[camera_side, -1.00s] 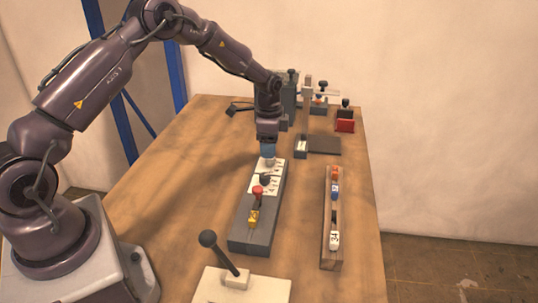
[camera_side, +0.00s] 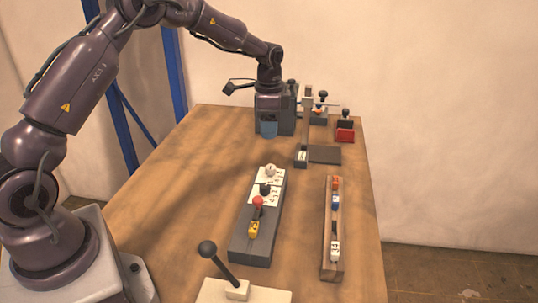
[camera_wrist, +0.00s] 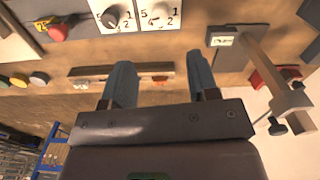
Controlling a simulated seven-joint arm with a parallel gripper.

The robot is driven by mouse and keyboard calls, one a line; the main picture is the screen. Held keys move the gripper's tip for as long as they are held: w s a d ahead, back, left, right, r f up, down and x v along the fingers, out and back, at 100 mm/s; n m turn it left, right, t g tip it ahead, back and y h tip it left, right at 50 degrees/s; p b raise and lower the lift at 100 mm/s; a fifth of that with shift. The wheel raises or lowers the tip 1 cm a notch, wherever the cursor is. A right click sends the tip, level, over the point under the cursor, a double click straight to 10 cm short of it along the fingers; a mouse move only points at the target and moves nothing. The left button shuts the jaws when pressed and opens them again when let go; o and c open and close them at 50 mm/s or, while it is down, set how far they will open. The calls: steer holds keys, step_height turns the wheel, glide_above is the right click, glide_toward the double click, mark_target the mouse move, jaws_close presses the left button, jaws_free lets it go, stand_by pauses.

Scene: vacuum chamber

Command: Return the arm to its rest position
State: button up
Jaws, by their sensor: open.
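My gripper (camera_side: 268,130) hangs over the far end of the table, in front of a grey block-like fixture. In the wrist view its two blue fingers (camera_wrist: 158,82) are spread apart with nothing between them. The grey control panel (camera_side: 250,243) lies below and nearer the camera, clear of the gripper. It carries a white knob (camera_side: 270,170), a black knob (camera_side: 265,190), a red knob (camera_side: 257,202) and a yellow part (camera_side: 254,228).
A wooden rail (camera_side: 326,262) with small coloured parts lies at the right. A black-knobbed lever (camera_side: 222,268) stands at the front. The table's left middle is clear.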

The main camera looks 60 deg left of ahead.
steer(key=s+d+r+n+t, duration=0.2)
steer(key=s+d+r, duration=0.2)
steer(key=s, duration=0.5)
steer(key=s+d+r+n+t, duration=0.1)
steer(key=s+d+r+n, duration=0.2)
steer(key=s+r, duration=0.4)
steer(key=s+d+r+n+t, duration=0.2)
steer(key=s+d+r, duration=0.3)
steer(key=s, duration=0.8)
steer(key=shift+s+d+r+n+t, duration=0.2)
steer(key=shift+d+r+n+t, duration=0.1)
steer(key=shift+r, duration=0.35)
